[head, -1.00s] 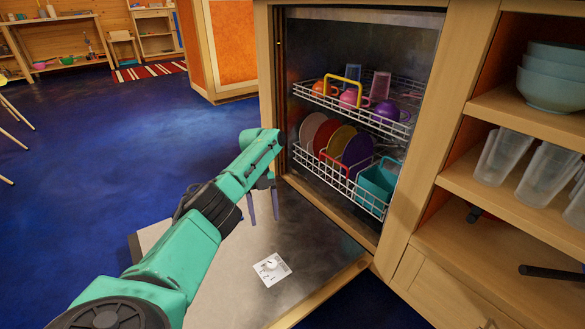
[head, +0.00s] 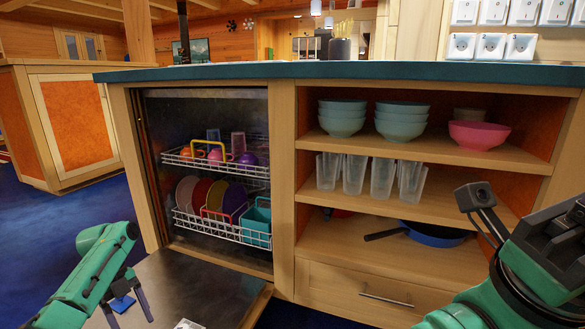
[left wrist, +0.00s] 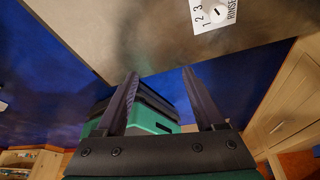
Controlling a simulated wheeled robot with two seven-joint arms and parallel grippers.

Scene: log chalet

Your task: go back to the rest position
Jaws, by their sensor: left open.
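My left arm comes in at the lower left of the head view. Its gripper (head: 128,308) is open and empty, with its two dark fingers apart above the lowered dishwasher door (head: 185,284). In the left wrist view the same open fingers (left wrist: 160,76) have nothing between them, and the door (left wrist: 130,38) with its dial panel is at the top. My right arm (head: 545,260) shows at the right edge of the head view, in front of the shelves. Its fingertips are not visible.
The dishwasher (head: 205,110) stands open with plates and cups in its racks. The teal counter (head: 340,70) runs above it. Shelves to the right hold bowls (head: 342,120), clear glasses (head: 354,175) and a blue pan (head: 435,235). Open blue floor (head: 40,225) lies at left.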

